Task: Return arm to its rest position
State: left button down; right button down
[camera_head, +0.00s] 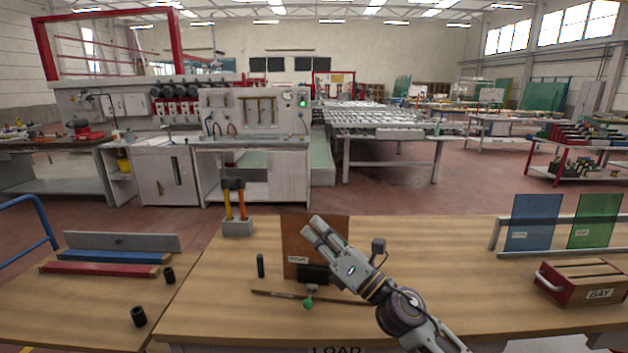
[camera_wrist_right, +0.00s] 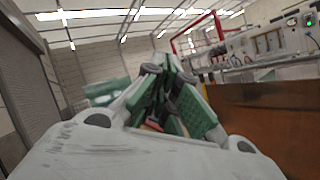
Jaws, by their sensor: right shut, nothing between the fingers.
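My right gripper (camera_head: 320,232) is raised over the middle of the wooden table (camera_head: 410,262), its arm coming in from the lower right. Its fingers point up and to the left, in front of a brown panel (camera_head: 298,240) that stands upright in a dark holder. In the right wrist view the gripper (camera_wrist_right: 165,100) is shut and holds nothing. The brown panel (camera_wrist_right: 275,120) shows close by on the right of that view. My left gripper is not in view.
A small dark cylinder (camera_head: 260,266) and a thin rod with a green knob (camera_head: 308,302) are near the panel. A red-ended wooden box (camera_head: 580,281) sits at the right, below blue (camera_head: 535,222) and green (camera_head: 594,221) panels. Orange-handled tools (camera_head: 235,204) stand at the back left.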

jog(key=s+d+f+m+h, duration=0.1)
jog(key=d+f+m+h, duration=1.8)
jog(key=m, duration=0.9)
jog(key=s+d+f+m+g+y, duration=0.25)
jog(key=s+f+m+g, duration=0.75)
jog(key=s+f, duration=1.2)
jog(key=s+d+f+n+g+h+p, duration=0.1)
jog(key=s+f, duration=0.1)
jog(key=f, duration=1.2)
jog(key=s+d+f+g, duration=0.1)
jog(key=f, duration=1.3)
pick_arm(q)
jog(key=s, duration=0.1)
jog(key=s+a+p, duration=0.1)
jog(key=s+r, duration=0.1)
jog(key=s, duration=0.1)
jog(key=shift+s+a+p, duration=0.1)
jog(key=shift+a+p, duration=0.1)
jog(key=shift+p, duration=0.1)
pick_arm(e)
jog(key=s+d+f, duration=0.4)
jog(key=s+f, duration=0.5)
jog(key=s, duration=0.1)
jog(key=s+d+f+g, duration=0.1)
jog(key=s+d+f, duration=0.3)
jog(key=s+f, duration=0.6)
jog(key=shift+s+d+f+n+h, duration=0.15)
jog(key=shift+s+d+n+h, duration=0.15)
jog(key=shift+s+n+h, duration=0.25)
